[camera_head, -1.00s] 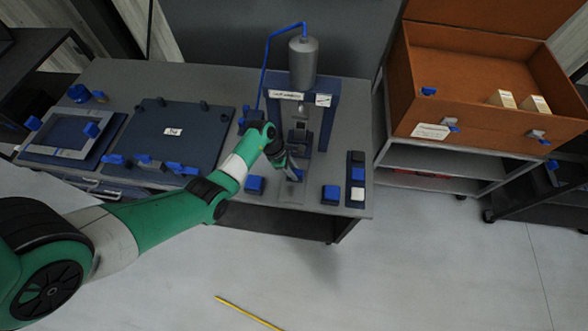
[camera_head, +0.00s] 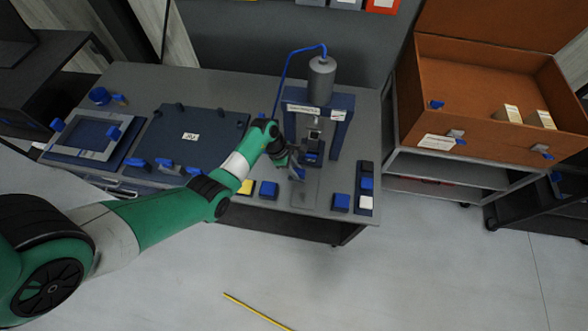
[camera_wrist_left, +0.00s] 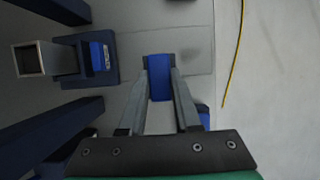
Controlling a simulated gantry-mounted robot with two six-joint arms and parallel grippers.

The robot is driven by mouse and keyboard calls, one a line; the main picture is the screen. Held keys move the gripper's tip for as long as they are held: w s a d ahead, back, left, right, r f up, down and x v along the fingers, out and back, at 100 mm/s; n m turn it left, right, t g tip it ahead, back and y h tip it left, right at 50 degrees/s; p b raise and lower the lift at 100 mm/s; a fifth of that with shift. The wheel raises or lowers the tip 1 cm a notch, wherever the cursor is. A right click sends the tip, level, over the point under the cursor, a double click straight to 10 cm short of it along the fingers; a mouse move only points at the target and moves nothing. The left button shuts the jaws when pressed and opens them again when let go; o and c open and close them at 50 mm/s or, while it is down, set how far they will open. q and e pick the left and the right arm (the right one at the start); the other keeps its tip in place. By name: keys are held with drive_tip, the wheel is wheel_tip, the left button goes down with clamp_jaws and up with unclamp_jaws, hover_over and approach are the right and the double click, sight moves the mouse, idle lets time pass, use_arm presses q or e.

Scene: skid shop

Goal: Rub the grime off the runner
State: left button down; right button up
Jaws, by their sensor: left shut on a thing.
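My left gripper (camera_head: 297,173) is over the bench in front of the press. In the left wrist view its two fingers (camera_wrist_left: 160,72) are shut on a small blue block (camera_wrist_left: 159,85). A flat grey plate, likely the runner (camera_head: 305,194), lies in front of the press; it also shows in the left wrist view (camera_wrist_left: 192,28). A faint darker smudge (camera_wrist_left: 188,55) shows on it beside the block. I cannot tell whether the block touches the plate. My right gripper is not in view.
The press (camera_head: 320,85) with a blue frame and hose stands behind the gripper. Blue blocks (camera_head: 268,190) and a yellow one (camera_head: 246,187) lie left of the plate. More small blocks (camera_head: 341,202) lie right. An orange crate (camera_head: 480,110) stands on the right-hand shelf.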

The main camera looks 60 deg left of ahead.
use_arm(q)
drive_tip(key=shift+r+p, duration=0.95)
drive_tip(key=shift+r, duration=0.3)
